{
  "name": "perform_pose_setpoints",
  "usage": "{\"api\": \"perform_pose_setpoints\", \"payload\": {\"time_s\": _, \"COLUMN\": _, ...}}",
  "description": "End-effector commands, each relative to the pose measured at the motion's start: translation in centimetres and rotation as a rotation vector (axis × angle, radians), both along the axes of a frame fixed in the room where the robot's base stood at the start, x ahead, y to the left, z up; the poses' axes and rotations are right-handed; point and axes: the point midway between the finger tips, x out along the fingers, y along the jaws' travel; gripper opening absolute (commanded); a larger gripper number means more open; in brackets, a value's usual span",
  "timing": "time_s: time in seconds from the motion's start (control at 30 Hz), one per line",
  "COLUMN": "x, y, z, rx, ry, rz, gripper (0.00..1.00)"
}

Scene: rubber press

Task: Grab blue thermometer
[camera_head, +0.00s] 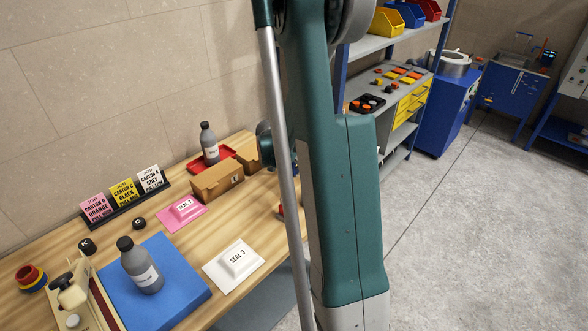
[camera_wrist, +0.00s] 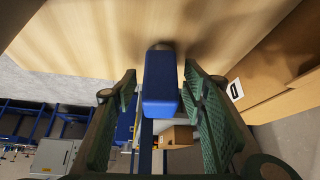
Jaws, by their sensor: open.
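The blue thermometer (camera_wrist: 161,88) shows in the wrist view as a blue block-like body with a grey rounded end at the wooden table (camera_wrist: 85,35). My gripper (camera_wrist: 160,72) is open, with one green ribbed finger on each side of the blue body. A gap shows on the left; on the right the finger is close, and I cannot tell whether it touches. In the head view my arm hides the thermometer and most of my gripper.
A cardboard box (camera_wrist: 270,75) stands close to the right finger in the wrist view. In the head view, cardboard boxes (camera_head: 217,180), a red tray (camera_head: 226,153) with a grey bottle (camera_head: 209,146), and a white SEAL 3 packet (camera_head: 234,262) lie left of my arm.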

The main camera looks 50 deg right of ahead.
Motion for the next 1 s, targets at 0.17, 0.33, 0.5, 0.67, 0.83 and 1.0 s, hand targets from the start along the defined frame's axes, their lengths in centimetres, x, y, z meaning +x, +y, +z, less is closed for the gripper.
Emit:
{"api": "perform_pose_setpoints", "payload": {"time_s": 0.17, "x": 0.0, "y": 0.02, "z": 0.01, "rx": 0.0, "ry": 0.0, "rz": 0.0, "gripper": 0.42}}
{"api": "perform_pose_setpoints", "payload": {"time_s": 0.33, "x": -0.01, "y": 0.03, "z": 0.01, "rx": 0.0, "ry": 0.0, "rz": 0.0, "gripper": 0.42}}
{"api": "perform_pose_setpoints", "payload": {"time_s": 0.5, "x": -0.01, "y": 0.03, "z": 0.01, "rx": 0.0, "ry": 0.0, "rz": 0.0, "gripper": 0.32}}
{"api": "perform_pose_setpoints", "payload": {"time_s": 0.67, "x": 0.0, "y": 0.03, "z": 0.01, "rx": 0.0, "ry": 0.0, "rz": 0.0, "gripper": 0.1}}
{"api": "perform_pose_setpoints", "payload": {"time_s": 0.83, "x": 0.0, "y": 0.03, "z": 0.03, "rx": 0.0, "ry": 0.0, "rz": 0.0, "gripper": 0.07}}
{"api": "perform_pose_setpoints", "payload": {"time_s": 1.0, "x": 0.0, "y": 0.03, "z": 0.1, "rx": 0.0, "ry": 0.0, "rz": 0.0, "gripper": 0.07}}
